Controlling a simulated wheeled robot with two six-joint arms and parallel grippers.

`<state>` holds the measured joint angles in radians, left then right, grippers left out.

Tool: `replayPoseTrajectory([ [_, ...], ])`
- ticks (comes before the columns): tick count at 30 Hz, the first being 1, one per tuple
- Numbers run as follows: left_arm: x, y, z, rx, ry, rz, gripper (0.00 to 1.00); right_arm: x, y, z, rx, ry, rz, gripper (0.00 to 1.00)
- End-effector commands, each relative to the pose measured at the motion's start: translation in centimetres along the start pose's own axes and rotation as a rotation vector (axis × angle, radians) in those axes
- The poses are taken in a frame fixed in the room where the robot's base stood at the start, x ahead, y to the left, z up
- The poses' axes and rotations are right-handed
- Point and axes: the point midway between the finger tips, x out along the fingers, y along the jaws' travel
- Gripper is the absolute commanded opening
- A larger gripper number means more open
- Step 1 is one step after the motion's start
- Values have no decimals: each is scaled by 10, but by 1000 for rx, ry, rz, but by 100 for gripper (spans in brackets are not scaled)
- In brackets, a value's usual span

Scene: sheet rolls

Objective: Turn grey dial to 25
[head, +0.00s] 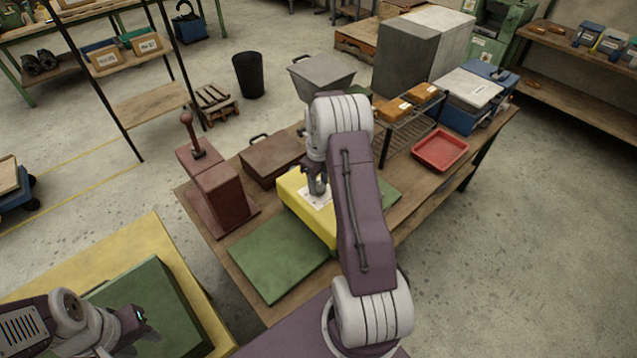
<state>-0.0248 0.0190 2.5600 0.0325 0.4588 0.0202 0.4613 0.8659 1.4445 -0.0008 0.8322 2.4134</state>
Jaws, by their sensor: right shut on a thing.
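A yellow box (322,225) with a white marked plate (309,199) on its top stands on the wooden workbench. My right gripper (317,188) points down over this plate and is shut on the grey dial there. The dial is mostly hidden by the gripper, and my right arm covers the right part of the box. The numbers and the dial's setting are too small to read. My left gripper (138,322) is at the lower left, above a green block, apart from the yellow box. Its fingers are too unclear to tell whether they are open.
A green mat (278,258) lies on the workbench left of the box. A dark red lever press (217,190) and a brown case (271,158) stand behind it. A red tray (440,149) and a rack (410,130) are at the right. A green block (150,296) sits at the lower left.

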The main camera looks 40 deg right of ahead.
Motion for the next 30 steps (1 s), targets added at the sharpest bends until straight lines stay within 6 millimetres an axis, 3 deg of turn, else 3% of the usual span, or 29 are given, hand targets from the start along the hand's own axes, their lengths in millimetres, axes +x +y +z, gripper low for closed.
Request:
replayPoseTrajectory([
  [4,0,0,0,0,0,0,36,-2,-2,2,3,-7,-5,2],
  [5,0,0,0,0,0,0,36,-2,-2,2,3,-7,-5,46],
  [7,0,0,0,0,0,0,36,-2,-2,1,2,-6,-5,65],
  [18,3,0,0,0,0,0,36,-6,-1,1,1,-5,-4,65],
  [30,21,0,2,0,0,0,36,-83,-1,1,1,-6,-4,65],
])
